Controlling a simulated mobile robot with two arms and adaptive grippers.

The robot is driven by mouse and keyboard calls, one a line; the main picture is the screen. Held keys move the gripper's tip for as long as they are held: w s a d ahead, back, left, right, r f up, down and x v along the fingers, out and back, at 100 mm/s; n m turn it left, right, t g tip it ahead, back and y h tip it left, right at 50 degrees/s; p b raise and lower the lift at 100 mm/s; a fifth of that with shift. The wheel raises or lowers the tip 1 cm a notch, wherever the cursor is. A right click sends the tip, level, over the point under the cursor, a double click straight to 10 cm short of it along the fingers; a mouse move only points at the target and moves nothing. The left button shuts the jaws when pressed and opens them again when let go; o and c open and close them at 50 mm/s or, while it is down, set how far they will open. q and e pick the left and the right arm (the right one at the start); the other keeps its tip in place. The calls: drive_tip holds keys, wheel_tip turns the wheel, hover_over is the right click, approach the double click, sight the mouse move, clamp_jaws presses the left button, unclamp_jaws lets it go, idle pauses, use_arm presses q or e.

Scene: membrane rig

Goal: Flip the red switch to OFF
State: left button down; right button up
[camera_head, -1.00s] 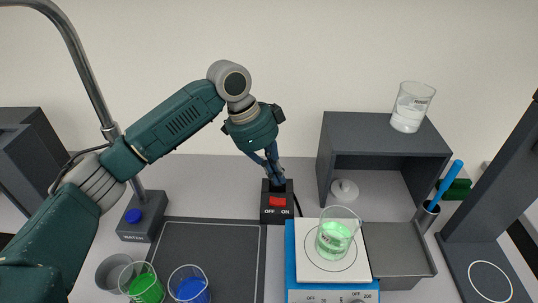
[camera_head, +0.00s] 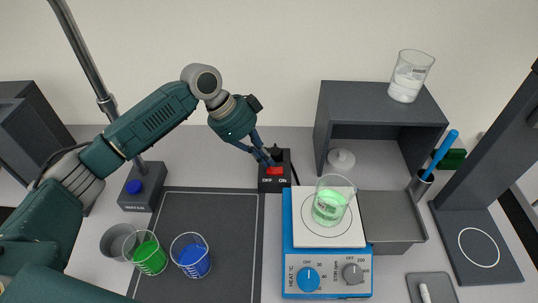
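The red switch (camera_head: 275,171) is a rocker on a small black box (camera_head: 272,185) at the back of the bench, labelled OFF on the left and ON on the right. Which side of the rocker is down is too small to tell. My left gripper (camera_head: 267,161) reaches in from the left, pointing down at the box. Its fingers look together and empty, with the tips at the upper left of the red rocker. I cannot tell whether they touch it. My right gripper is not in view.
A blue hotplate (camera_head: 300,272) with a beaker of green liquid (camera_head: 329,207) stands just right of the switch box. A dark shelf (camera_head: 382,115) stands behind it. A dark mat (camera_head: 205,225), beakers of green (camera_head: 150,257) and blue liquid (camera_head: 195,260) lie front left.

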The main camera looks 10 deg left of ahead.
use_arm(q)
drive_tip(key=shift+s+a+f+h+b, duration=0.15)
drive_tip(key=shift+a+f+h+b, duration=0.35)
drive_tip(key=shift+h, duration=0.3)
drive_tip(key=shift+r, duration=0.25)
drive_tip(key=shift+d, duration=0.25)
drive_tip(key=shift+d+r, duration=0.1)
drive_tip(key=shift+w+d+r+p, duration=0.2)
drive_tip(key=shift+d+p, duration=0.1)
drive_tip(key=shift+p, duration=0.15)
drive_tip(key=shift+d, duration=0.25)
